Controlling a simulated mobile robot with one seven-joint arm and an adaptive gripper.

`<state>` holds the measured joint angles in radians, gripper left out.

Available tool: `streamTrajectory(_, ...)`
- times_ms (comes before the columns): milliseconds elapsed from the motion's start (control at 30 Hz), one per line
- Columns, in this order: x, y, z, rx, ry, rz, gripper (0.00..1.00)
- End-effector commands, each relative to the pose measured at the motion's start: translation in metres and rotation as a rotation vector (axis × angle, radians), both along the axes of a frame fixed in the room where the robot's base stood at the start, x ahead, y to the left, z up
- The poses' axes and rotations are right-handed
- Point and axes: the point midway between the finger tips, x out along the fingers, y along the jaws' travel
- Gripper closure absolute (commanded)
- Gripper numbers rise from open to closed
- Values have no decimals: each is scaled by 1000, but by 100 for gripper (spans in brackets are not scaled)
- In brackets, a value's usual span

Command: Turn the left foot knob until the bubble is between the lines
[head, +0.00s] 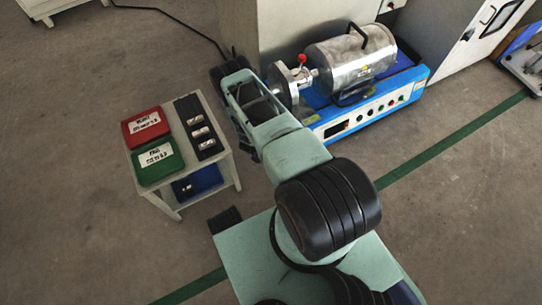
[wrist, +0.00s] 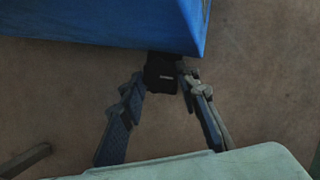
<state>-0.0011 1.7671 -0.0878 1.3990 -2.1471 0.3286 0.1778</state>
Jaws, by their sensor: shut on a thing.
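The blue machine (head: 372,120) carries a silver drum (head: 352,55) and stands on the floor at the upper middle of the head view. In the wrist view the underside edge of its blue base (wrist: 100,22) fills the top. A black foot knob (wrist: 161,73) sits below that edge. My gripper (wrist: 163,80) has one finger on each side of the knob and is shut on it. In the head view my arm covers the left end of the machine, so the knob and fingertips are hidden there. I cannot make out a bubble or its lines in either view.
A small white table (head: 222,158) stands left of my arm, with a red bin (head: 145,126), a green bin (head: 160,160) and a black strip of parts. A blue bin (head: 198,182) is on its lower shelf. Grey cabinets stand behind the machine.

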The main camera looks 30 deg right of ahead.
Motion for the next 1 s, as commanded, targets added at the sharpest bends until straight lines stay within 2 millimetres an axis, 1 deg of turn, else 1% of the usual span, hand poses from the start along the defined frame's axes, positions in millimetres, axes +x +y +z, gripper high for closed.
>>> streamTrajectory(233, -1, -1, 3, 1, 2, 34, 95)
streamTrajectory(400, -3, -2, 5, 3, 2, 145, 95)
streamTrajectory(700, -4, -3, 1, 1, 2, 324, 95)
streamTrajectory(1000, -3, -2, 0, 0, -1, 351, 95)
